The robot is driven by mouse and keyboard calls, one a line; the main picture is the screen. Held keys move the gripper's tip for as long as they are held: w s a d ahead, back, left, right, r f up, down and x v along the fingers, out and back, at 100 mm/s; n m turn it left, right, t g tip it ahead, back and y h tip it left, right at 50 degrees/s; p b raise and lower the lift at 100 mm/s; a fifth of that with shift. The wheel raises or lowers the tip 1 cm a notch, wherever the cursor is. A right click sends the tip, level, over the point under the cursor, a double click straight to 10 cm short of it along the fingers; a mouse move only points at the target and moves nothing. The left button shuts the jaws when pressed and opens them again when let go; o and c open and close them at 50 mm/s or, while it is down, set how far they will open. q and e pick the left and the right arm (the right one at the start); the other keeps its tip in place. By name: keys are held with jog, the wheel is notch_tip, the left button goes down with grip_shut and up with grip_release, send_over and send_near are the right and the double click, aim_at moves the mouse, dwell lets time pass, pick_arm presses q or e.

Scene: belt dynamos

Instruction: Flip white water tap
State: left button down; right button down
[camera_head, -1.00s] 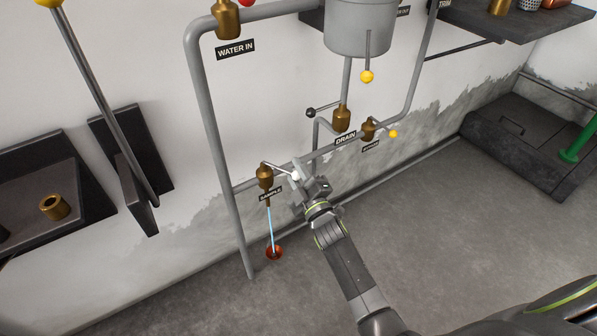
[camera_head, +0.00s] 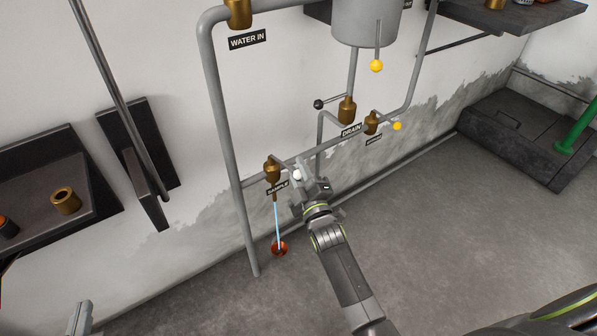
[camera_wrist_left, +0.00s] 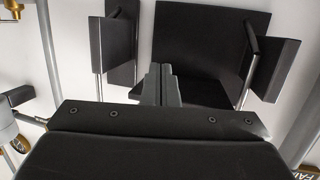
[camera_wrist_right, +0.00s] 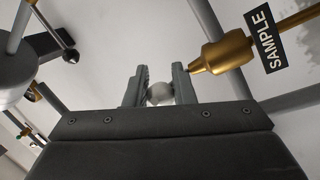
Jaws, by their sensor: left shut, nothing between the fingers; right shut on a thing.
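The white ball knob (camera_head: 297,174) belongs to the brass SAMPLE tap (camera_head: 272,174), low on the pipework. My right gripper (camera_head: 299,187) is shut on this knob, just right of the tap body. In the right wrist view the knob (camera_wrist_right: 159,94) sits between the two fingers, beside the brass tap (camera_wrist_right: 222,53). The tap's lever is mostly hidden. A thin blue stream (camera_head: 277,222) runs from the tap down to an orange-red cup (camera_head: 280,248) by the floor. My left gripper (camera_wrist_left: 160,80) is shut and empty; its tip (camera_head: 80,318) shows at the head view's lower left.
A yellow-knobbed tap (camera_head: 371,122) and a black-knobbed DRAIN tap (camera_head: 347,109) stand right of the SAMPLE tap. A grey pipe (camera_head: 225,130) runs down on its left. A dark shelf (camera_head: 35,190) holds a brass cup (camera_head: 66,200).

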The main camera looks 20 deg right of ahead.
pick_arm(q)
jog(key=shift+w+a+r+t, duration=0.1)
jog(key=shift+a+r+t, duration=0.2)
jog(key=shift+r, duration=0.3)
pick_arm(e)
jog(key=shift+s+a+r, duration=0.1)
jog(key=shift+a+r, duration=0.15)
jog(key=shift+r, duration=0.1)
pick_arm(q)
jog(key=shift+a+r+t, duration=0.2)
jog(key=shift+r+t, duration=0.1)
jog(key=shift+r, duration=0.15)
jog(key=shift+a+r+t, duration=0.2)
jog(key=shift+r+t, duration=0.1)
jog(key=shift+r, duration=0.15)
pick_arm(e)
jog(key=shift+s+a+r, duration=0.1)
jog(key=shift+s+a, duration=0.05)
jog(key=shift+a, duration=0.3)
dwell(3.5)
jog(key=c, duration=1.4)
grip_release()
jog(key=shift+r, duration=0.1)
jog(key=shift+o, duration=1)
jog(key=shift+s, duration=0.1)
pick_arm(q)
jog(key=shift+a, duration=0.15)
pick_arm(e)
jog(key=shift+a, duration=0.1)
jog(key=shift+f, duration=0.25)
